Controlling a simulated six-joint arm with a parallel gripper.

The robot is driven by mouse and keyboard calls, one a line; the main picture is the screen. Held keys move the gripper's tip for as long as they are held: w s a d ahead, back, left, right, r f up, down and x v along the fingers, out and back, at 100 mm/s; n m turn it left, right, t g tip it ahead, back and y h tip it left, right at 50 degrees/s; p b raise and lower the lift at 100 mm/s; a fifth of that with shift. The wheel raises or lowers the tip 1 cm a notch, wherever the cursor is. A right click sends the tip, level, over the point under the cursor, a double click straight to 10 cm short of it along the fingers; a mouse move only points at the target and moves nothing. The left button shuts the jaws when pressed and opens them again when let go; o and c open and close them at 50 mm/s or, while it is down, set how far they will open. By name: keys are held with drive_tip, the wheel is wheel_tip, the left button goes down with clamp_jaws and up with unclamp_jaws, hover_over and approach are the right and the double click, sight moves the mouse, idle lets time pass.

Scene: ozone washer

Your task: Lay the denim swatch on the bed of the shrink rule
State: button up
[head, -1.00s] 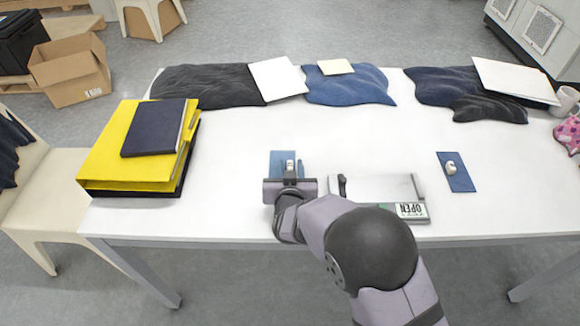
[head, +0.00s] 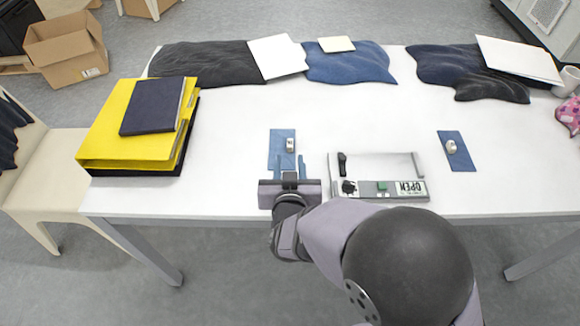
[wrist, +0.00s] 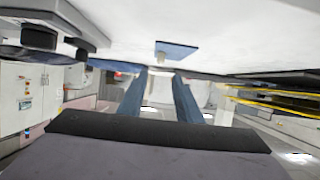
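A blue denim swatch (head: 276,155) lies flat on the table left of the shrink rule, with a small pale metal piece (head: 290,146) on it. It also shows near the top of the wrist view (wrist: 170,47). A second denim swatch (head: 462,160) with a similar metal piece lies to the right. The shrink rule (head: 405,168) has a pale flat bed, a black knob, a green button and an "OPEN" label; the bed looks empty. My gripper (head: 288,167) is at the near edge of the left swatch, its blue fingers apart; the wrist view shows nothing held between them (wrist: 160,82).
Dark and blue cloths (head: 350,66) with pale sheets lie along the back. A white mug (head: 566,80) and pink cloth sit at the far right. The middle of the table (head: 370,115) is clear.

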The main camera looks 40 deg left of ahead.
drive_tip(key=shift+v, duration=0.85)
